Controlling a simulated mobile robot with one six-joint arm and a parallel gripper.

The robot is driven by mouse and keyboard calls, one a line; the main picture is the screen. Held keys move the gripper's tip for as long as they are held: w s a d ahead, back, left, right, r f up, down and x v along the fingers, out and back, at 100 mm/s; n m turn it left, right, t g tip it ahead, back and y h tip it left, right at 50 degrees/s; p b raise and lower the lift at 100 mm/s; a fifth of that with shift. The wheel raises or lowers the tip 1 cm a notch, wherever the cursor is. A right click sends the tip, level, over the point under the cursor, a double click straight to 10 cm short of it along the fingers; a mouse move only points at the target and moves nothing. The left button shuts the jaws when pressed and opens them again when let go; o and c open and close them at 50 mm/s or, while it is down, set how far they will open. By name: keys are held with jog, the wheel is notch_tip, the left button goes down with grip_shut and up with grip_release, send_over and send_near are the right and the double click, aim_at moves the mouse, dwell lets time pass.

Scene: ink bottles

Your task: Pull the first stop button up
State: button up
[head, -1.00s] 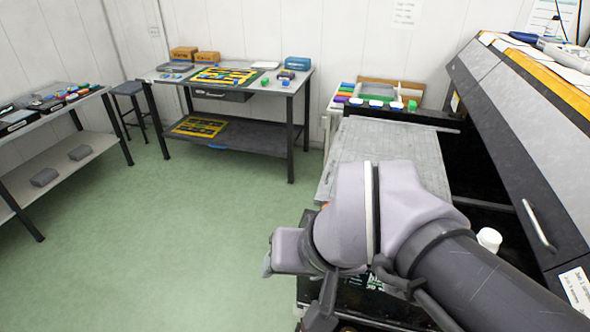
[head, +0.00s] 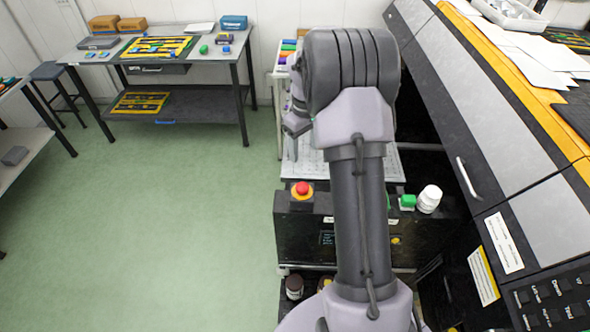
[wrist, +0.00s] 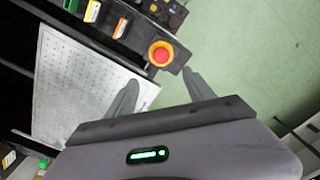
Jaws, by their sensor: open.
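A red stop button (head: 302,188) with a yellow collar sits on top of a black control box (head: 290,235), left of my arm in the head view. In the wrist view the stop button (wrist: 160,54) shows above and between my two fingers. My gripper (wrist: 162,90) is open and empty, with the button apart from and beyond the fingertips. In the head view the fingers are mostly hidden by my arm, which reaches over the perforated metal plate. Whether the button is up or pressed cannot be told.
A white bottle (head: 428,199) and a green-topped item (head: 407,202) stand right of my arm. The large grey machine (head: 480,110) borders the right side. A workbench (head: 160,54) stands at the back left. Green floor on the left is clear.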

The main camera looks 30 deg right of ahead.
aim_at(302, 186)
notch_tip(302, 186, down, 16)
jog(key=shift+a+f+b, duration=0.15)
jog(key=shift+f+b, duration=0.05)
jog(key=shift+b, duration=0.8)
jog(key=shift+c, duration=0.4)
grip_shut()
